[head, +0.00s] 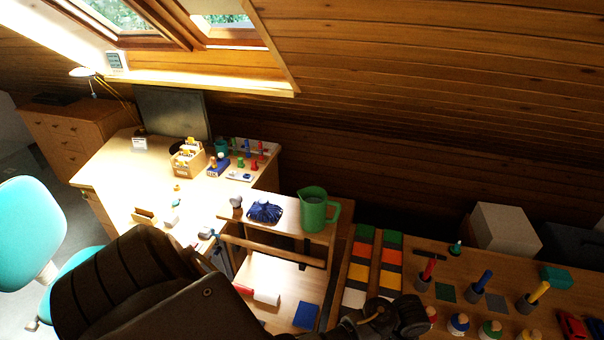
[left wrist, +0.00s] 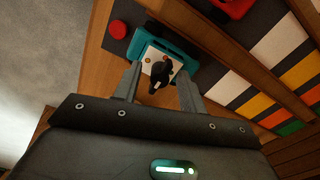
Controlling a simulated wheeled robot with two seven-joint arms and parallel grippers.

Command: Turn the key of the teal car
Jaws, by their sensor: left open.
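The teal car (left wrist: 183,59) shows in the left wrist view, with a white panel (left wrist: 149,66) on the side towards my gripper. A dark upright piece, which looks like the key (left wrist: 160,75), stands at this panel. My left gripper (left wrist: 160,70) is open, with one finger on each side of the dark piece. I see gaps on both sides and cannot tell the depth between fingertips and key. In the head view I cannot make out the teal car or the left fingertips. My right gripper is not clearly in view.
In the left wrist view, a red disc (left wrist: 117,28) and a red object (left wrist: 232,8) lie near the car, beside rows of coloured tiles (left wrist: 271,105). In the head view, a green jug (head: 314,212) stands on a wooden stand, and several coloured pegs fill the right bench.

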